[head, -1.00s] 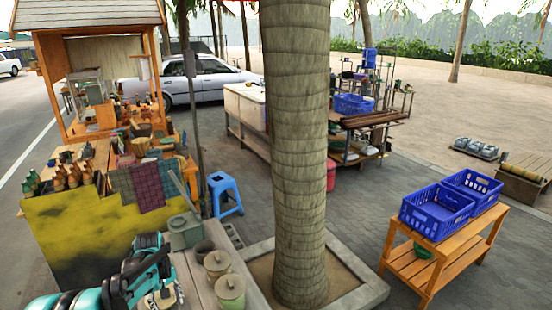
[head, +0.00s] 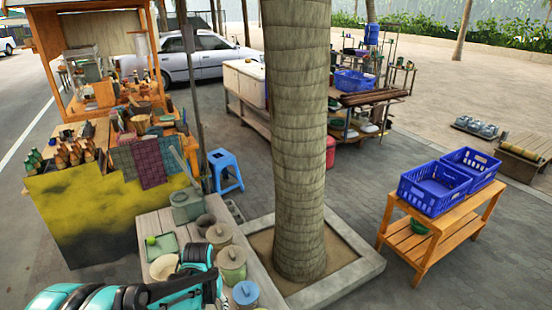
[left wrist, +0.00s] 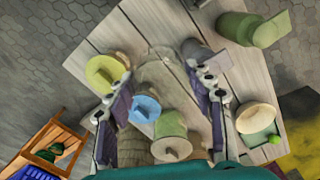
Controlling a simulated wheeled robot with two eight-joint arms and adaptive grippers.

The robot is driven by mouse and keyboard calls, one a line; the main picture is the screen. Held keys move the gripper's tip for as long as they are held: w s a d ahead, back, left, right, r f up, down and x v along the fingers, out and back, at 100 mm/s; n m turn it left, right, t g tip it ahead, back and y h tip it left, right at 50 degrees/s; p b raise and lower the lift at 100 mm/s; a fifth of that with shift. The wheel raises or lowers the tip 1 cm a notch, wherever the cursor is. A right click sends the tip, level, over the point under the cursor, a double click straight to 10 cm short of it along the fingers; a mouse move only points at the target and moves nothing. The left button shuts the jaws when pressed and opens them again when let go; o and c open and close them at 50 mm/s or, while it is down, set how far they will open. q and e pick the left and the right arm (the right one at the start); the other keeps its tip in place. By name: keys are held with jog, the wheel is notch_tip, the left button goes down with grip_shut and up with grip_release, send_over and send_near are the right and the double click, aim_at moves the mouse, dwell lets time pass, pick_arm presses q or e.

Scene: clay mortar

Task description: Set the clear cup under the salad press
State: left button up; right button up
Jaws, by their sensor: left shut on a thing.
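My left gripper (left wrist: 160,85) shows in the left wrist view with its two fingers set apart, shut on the clear cup (left wrist: 158,72). The cup is a faint see-through shape between the fingers, above the wooden table, and its outline is hard to make out. In the head view my left arm comes in at the bottom, and the fingers and cup cannot be made out there. The salad press (head: 186,207) is grey-green with a raised lever, at the table's far end. It shows in the left wrist view (left wrist: 238,28) at top right, apart from the gripper. My right gripper is out of view.
A pale bowl (head: 163,267) and green tray (head: 162,246) with a lime lie left. A tree trunk (head: 295,150) rises right of the table.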

pick_arm(q)
jog(key=shift+s+d+f+m, duration=0.15)
jog(key=shift+s+d+m, duration=0.35)
jog(key=shift+s+d, duration=0.2)
notch_tip(320, 180, down, 11)
jog(key=b, duration=1.1)
jog(key=shift+a, duration=0.2)
jog(key=shift+w, duration=0.1)
